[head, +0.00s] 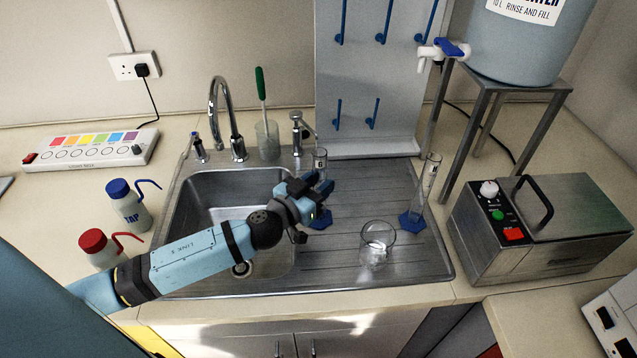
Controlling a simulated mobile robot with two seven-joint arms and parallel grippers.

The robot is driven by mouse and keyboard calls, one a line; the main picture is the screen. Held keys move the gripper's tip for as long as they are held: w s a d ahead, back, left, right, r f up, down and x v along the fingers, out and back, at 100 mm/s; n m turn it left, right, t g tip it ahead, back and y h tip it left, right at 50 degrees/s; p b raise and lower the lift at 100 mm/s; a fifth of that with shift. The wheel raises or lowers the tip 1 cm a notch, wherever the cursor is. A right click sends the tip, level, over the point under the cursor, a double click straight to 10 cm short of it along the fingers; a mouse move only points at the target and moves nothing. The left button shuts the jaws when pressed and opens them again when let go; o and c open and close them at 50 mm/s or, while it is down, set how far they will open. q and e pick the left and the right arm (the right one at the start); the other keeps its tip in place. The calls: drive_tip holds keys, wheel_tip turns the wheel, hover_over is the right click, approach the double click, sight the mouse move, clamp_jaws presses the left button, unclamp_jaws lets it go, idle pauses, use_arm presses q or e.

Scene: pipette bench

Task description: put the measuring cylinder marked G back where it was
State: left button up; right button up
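A clear measuring cylinder marked G (320,158) stands upright on the ribbed steel drainboard, to the right of the sink bowl. Its blue foot (321,222) shows below my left gripper, and its top with the mark shows above. My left gripper (318,187) is at the middle of this cylinder and hides that part. Its dark fingers are beside or around the cylinder; I cannot tell whether they are closed on the glass. My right gripper is not in view.
A second cylinder with a blue foot (426,185) stands at the drainboard's right. A glass beaker (377,243) stands in front. A pegboard (365,75) with blue pegs rises behind. The tap (237,145) and a beaker with a green-handled brush (267,142) are behind the bowl. A water bath (535,230) is right.

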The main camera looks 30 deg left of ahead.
use_arm(q)
drive_tip(key=o, duration=0.3)
drive_tip(key=shift+r, duration=0.25)
drive_tip(key=shift+s+f, duration=0.15)
drive_tip(key=shift+s, duration=0.1)
drive_tip(key=s+a+b, duration=0.2)
drive_tip(key=s, duration=0.9)
drive_tip(key=shift+s+a+b, duration=0.15)
drive_tip(key=shift+b, duration=0.2)
